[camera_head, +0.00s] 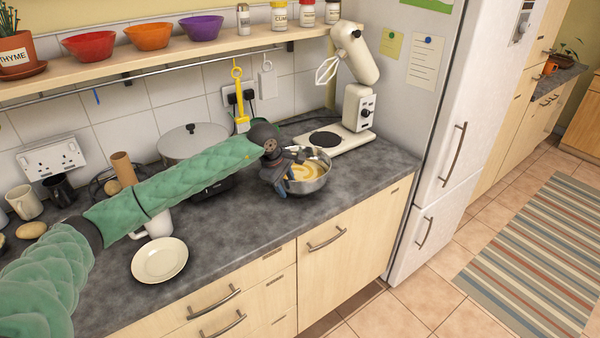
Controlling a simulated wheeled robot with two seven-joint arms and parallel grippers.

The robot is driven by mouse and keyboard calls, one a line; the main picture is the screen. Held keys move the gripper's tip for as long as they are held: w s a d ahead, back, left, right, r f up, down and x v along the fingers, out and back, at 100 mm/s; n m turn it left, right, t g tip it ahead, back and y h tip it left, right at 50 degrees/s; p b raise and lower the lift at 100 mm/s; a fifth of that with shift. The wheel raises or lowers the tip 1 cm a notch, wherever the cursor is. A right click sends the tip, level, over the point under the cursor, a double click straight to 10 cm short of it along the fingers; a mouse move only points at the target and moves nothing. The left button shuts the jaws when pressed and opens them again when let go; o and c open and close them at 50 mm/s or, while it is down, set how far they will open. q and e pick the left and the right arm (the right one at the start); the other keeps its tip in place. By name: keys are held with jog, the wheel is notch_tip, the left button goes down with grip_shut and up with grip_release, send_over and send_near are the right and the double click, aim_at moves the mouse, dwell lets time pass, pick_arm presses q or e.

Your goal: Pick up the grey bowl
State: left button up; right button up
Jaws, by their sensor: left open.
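The grey bowl (312,186) is a shiny metal bowl with pale yellow batter in it. It stands upright on the dark worktop, in front of the mixer. My left gripper (284,182) is open at the bowl's left side, pointing down. It overlaps the bowl's left rim in the picture. I cannot tell whether its fingers touch the bowl or stand around the rim. The gripper and wrist hide part of the bowl's left side. My right gripper is not in view.
A cream stand mixer (358,105) stands behind the bowl, its head tilted up. A cream plate (160,260) and a white mug (158,224) lie left, near my arm. A lidded pot (190,143) stands behind my forearm. The worktop right of the bowl is clear up to the fridge (425,150).

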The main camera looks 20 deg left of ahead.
pick_arm(q)
jog(key=shift+f, duration=0.2)
jog(key=shift+c, duration=0.3)
grip_shut()
jog(key=shift+r, duration=0.1)
